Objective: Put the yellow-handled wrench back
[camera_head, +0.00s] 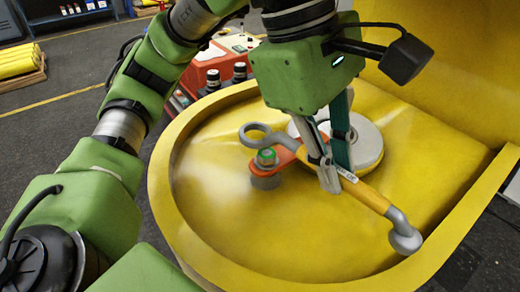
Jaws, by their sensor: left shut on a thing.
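The yellow-handled wrench (365,194) has a grey ring end (255,135) at the upper left and a grey rounded head (404,236) at the lower right. My left gripper (330,178) points down and is shut on its handle. The wrench lies slantwise across the view, over the yellow round-walled part (215,232). The ring end is close to a bolt with a green top (265,157) on an orange link; I cannot tell whether they touch. My right gripper is not in view.
A pale round disc (368,145) stands behind my left gripper. The yellow part's raised rim (165,205) curves around the work area. Behind it are a red case (215,62) and several dark-topped cylinders (213,78). Yellow bars (17,60) lie at the far left.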

